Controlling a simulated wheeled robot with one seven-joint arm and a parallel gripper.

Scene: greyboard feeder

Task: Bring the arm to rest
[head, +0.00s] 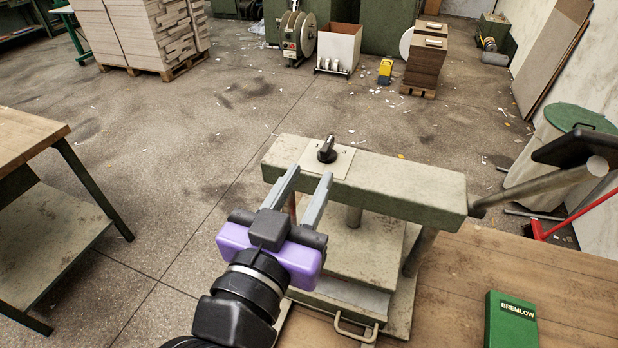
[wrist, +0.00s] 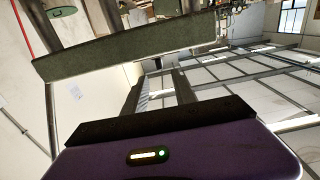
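My gripper (head: 306,183) is in the middle of the head view, with a purple body and two grey fingers. The fingers are spread apart with nothing between them, so it is open and empty. The fingertips are close to the front left of a grey-green press-like machine (head: 420,190) with a black knob (head: 327,150) on a pale plate. I cannot tell if the fingers touch its beam. In the wrist view the two fingers (wrist: 158,95) point away, apart and empty, and the machine's beam (wrist: 130,47) crosses above them.
The machine stands on a wooden bench (head: 530,275) with a green BREMLOW box (head: 511,320) at right. A black-ended lever (head: 545,185) sticks out to the right. A wood-topped table (head: 28,137) is at left. The concrete floor (head: 190,150) between them is open.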

